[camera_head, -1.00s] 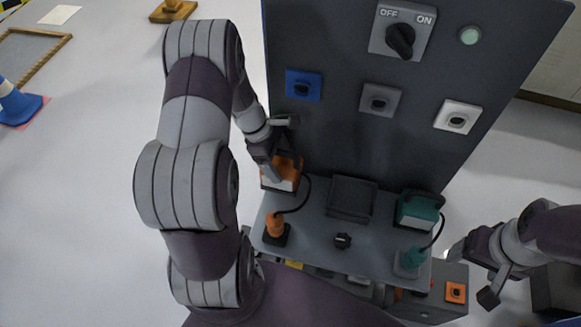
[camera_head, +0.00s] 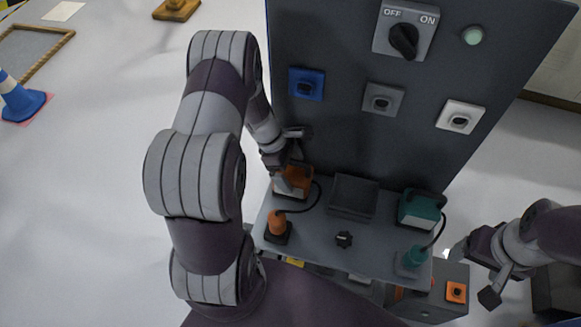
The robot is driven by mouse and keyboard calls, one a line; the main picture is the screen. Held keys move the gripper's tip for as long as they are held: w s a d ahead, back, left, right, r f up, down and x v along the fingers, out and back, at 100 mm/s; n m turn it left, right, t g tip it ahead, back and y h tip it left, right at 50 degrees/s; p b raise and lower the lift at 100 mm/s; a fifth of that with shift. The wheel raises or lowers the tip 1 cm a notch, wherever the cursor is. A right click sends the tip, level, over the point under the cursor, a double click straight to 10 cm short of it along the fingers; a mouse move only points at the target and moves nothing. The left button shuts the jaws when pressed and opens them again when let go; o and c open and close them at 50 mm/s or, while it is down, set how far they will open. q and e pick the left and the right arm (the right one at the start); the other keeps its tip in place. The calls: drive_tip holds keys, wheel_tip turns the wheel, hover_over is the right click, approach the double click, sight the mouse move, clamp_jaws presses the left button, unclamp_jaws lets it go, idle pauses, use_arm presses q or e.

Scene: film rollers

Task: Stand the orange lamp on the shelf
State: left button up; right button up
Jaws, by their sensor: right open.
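The orange lamp (camera_head: 299,184), a small box with a pale front and a black cable, is at the back left corner of the grey shelf (camera_head: 312,238). My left gripper (camera_head: 286,178) is shut on the lamp from above, with a finger across its front. I cannot tell whether the lamp's base touches the shelf. The cable runs to an orange plug (camera_head: 278,224) at the shelf's front left. My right gripper (camera_head: 472,274) is open and empty, right of the shelf.
A grey tray (camera_head: 353,196) sits mid-shelf, with a teal lamp (camera_head: 420,210) and teal plug (camera_head: 413,260) on the right. A black knob (camera_head: 344,240) is near the front edge. Behind stands a panel with blue (camera_head: 307,84), grey (camera_head: 383,99) and white (camera_head: 460,117) sockets.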

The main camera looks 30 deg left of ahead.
use_arm(q)
drive_tip(key=v, duration=1.2)
drive_tip(key=s+d+r+m+y, duration=0.2)
drive_tip(key=s+d+m, duration=0.2)
drive_tip(key=m, duration=0.6)
drive_tip(key=s+d+r+m+y, duration=0.2)
drive_tip(key=s+d+r+m, duration=0.1)
drive_tip(key=d+m, duration=0.5)
drive_tip(key=s+m, duration=0.1)
drive_tip(key=m, duration=0.2)
drive_tip(key=shift+s, duration=0.4)
drive_tip(key=shift+r, duration=0.1)
